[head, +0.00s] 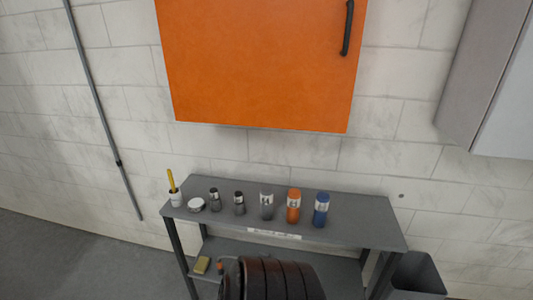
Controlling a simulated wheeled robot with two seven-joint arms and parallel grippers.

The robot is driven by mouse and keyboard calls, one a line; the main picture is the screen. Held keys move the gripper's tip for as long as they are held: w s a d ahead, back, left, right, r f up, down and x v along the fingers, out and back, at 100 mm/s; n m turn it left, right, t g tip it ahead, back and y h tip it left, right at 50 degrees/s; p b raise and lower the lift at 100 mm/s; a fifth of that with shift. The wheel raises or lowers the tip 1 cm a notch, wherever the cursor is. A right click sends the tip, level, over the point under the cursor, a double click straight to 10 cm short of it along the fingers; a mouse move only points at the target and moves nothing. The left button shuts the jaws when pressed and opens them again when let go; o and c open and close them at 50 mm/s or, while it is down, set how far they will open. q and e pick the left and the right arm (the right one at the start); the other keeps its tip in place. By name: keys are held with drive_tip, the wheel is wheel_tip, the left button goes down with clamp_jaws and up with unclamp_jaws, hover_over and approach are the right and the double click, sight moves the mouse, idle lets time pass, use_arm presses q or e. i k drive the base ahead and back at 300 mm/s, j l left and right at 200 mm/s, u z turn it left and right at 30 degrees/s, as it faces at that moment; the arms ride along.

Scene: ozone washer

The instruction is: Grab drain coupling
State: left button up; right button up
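No thing in the head view can be clearly told as the drain coupling. Two small dark grey cylindrical pieces, one at the left (214,200) and one at the right (239,203), stand on the top of a grey shelf table (350,232). They are too small to identify. A large dark brown ribbed round thing (275,280) shows at the bottom middle, cut off by the picture edge; I cannot tell what it is. Neither of my grippers is in view.
The table top also holds a cup with a yellow stick (175,197), a white round tin (196,205), and grey (267,205), orange (293,206) and blue (321,210) canisters. An orange cabinet (260,65) hangs above. A grey bin (416,274) stands at right.

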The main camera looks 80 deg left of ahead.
sight(219, 265)
drive_tip(key=u, duration=3.25)
drive_tip(key=i+l+z, duration=0.1)
drive_tip(key=i+z, duration=0.75)
drive_tip(key=i, duration=0.15)
